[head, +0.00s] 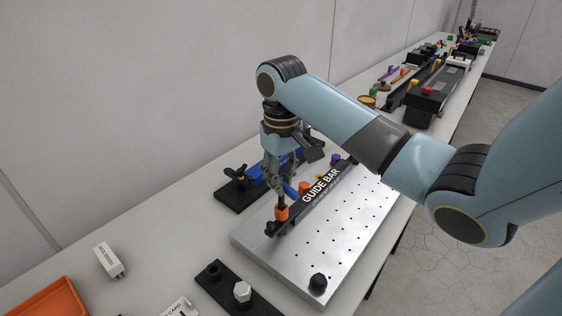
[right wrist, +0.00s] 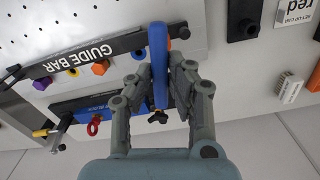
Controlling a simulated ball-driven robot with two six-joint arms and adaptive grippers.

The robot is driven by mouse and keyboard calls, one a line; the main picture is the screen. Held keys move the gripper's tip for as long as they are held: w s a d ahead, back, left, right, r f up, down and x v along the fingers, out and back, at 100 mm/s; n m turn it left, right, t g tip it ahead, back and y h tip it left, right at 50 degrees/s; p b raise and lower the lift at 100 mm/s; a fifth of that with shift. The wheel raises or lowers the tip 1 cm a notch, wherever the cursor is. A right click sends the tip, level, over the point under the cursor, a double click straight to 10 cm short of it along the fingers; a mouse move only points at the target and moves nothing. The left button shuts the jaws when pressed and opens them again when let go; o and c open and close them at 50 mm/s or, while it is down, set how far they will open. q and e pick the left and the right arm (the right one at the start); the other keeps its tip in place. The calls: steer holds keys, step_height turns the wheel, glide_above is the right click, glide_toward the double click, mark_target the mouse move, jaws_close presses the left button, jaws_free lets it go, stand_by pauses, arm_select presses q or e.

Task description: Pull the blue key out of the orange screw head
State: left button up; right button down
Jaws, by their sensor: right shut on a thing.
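My right gripper (head: 276,186) is shut on the blue key (right wrist: 159,66), with the key's long blue bar between its fingers in the right wrist view. In the head view, a blue part of the key (head: 290,188) shows beside the fingers. The orange screw head (head: 281,213) is directly below, at the near end of the guide bar. In the right wrist view the key covers most of it. I cannot tell whether the key's tip is still seated in it. My left gripper is not in view.
The black guide bar (head: 318,195) lies on a perforated metal plate (head: 345,230), with other coloured screw heads along it. A black fixture with a blue bar (head: 236,196) stands behind. An orange tray (head: 48,302) is at the lower left. A black knob (head: 318,282) stands on the plate's near corner.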

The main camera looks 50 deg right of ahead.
steer(key=shift+r, duration=0.25)
steer(key=shift+r+p, duration=0.3)
steer(key=shift+r, duration=0.05)
steer(key=shift+r, duration=0.1)
steer(key=shift+r, duration=2.15)
steer(key=shift+d, duration=0.1)
